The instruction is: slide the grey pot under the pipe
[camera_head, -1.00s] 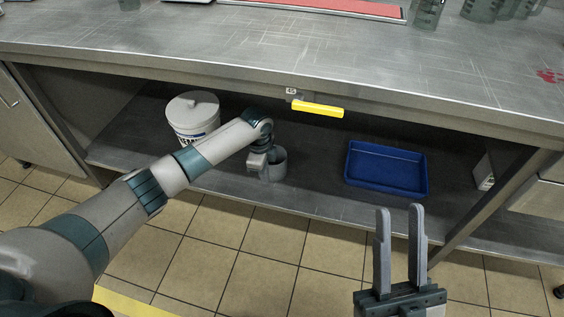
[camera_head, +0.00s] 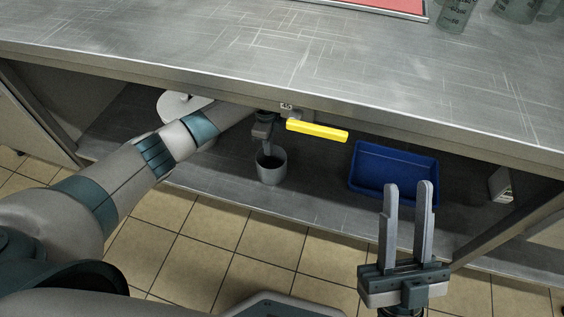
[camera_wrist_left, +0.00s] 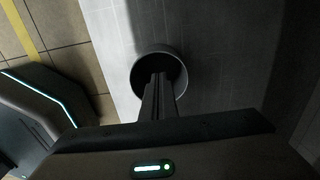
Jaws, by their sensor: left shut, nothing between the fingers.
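The grey pot (camera_head: 271,170), a small open cylinder, stands upright on the lower shelf under the bench. My left gripper (camera_head: 266,149) reaches under the bench top and points down at the pot's mouth. In the left wrist view its shut fingers (camera_wrist_left: 158,80) overlap the opening of the pot (camera_wrist_left: 142,83), with nothing between them. Their tips appear inside the rim; I cannot tell whether they touch the wall. My right gripper (camera_head: 409,188) is open and empty in front of the bench. I cannot clearly make out a pipe.
A yellow bar (camera_head: 317,131) sticks out below the bench edge, beside a small number tag (camera_head: 286,106). A blue tray (camera_head: 393,174) stands right of the pot. A white bucket (camera_head: 177,105) is behind my left arm. Shelf between pot and tray is clear.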

